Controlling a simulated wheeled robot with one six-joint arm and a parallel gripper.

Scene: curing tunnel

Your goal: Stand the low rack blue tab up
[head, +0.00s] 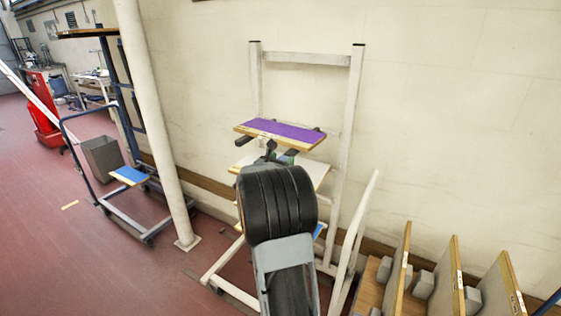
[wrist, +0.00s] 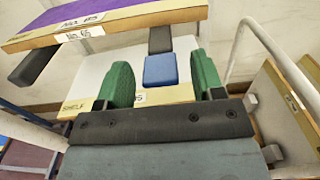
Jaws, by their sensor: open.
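A blue tab (wrist: 160,70) shows in the wrist view as a small block at a pale shelf (wrist: 188,45) with a wooden front edge. My gripper (wrist: 160,64) is open, with one green finger on each side of the tab. Gaps show on both sides, so the fingers do not appear to touch it. I cannot tell for sure whether the tab lies flat or is tilted. In the head view my arm hides the tab; only a little of my gripper (head: 288,157) shows beneath the purple shelf.
A purple-topped shelf (head: 280,133) overhangs close above my gripper. The white rack frame (head: 350,130) stands against the wall. A dark bar (wrist: 160,40) is behind the tab. Upright wooden boards (head: 440,275) stand at right; a pale post (head: 155,120) and trolley (head: 130,215) are at left.

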